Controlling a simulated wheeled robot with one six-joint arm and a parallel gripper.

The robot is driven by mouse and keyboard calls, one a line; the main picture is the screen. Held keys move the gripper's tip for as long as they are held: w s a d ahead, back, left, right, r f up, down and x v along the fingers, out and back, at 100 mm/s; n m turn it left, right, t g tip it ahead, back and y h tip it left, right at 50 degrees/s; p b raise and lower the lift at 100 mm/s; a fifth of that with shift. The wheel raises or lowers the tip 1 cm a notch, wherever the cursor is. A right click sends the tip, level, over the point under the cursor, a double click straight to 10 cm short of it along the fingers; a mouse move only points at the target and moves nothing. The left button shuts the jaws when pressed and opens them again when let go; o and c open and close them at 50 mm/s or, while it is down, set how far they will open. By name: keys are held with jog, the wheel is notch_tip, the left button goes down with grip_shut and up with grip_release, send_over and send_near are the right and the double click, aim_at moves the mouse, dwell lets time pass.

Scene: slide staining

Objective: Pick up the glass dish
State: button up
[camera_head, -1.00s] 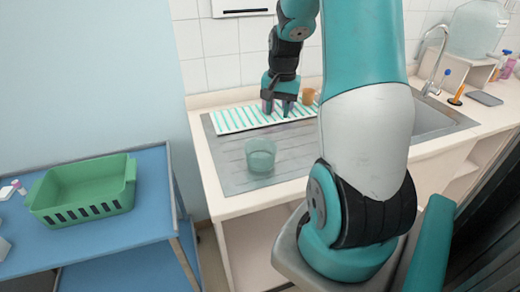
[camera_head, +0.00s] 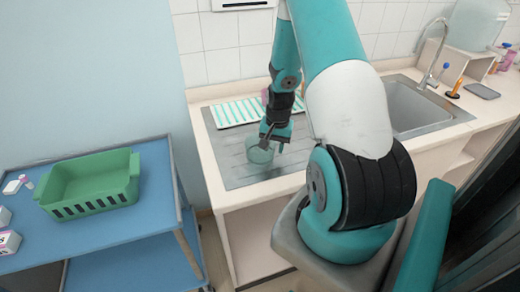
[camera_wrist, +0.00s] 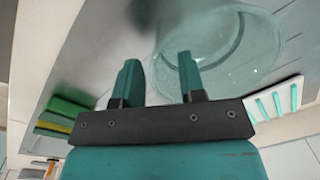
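The glass dish (camera_head: 257,157) is a clear, greenish round vessel standing on the grey metal drainboard. My gripper (camera_head: 272,143) is at its upper right edge in the head view, pointing down. In the wrist view the dish (camera_wrist: 235,45) fills the upper middle and right. My two teal fingers (camera_wrist: 158,65) are apart with a gap between them. The right finger overlaps the inside of the dish in the picture, and the left finger is outside its edge, so the near wall appears between them. I cannot tell whether either finger touches the glass.
A striped green and white mat (camera_head: 240,111) lies behind the dish. The sink (camera_head: 415,106) is to the right. A green basket (camera_head: 90,186) stands on a blue cart (camera_head: 130,235) at left. The drainboard (camera_head: 232,172) is bare left of the dish.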

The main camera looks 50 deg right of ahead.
jog(key=shift+a+f, duration=0.1)
jog(key=shift+f, duration=1.25)
jog(key=shift+c, duration=0.5)
grip_shut()
jog(key=shift+r, duration=0.1)
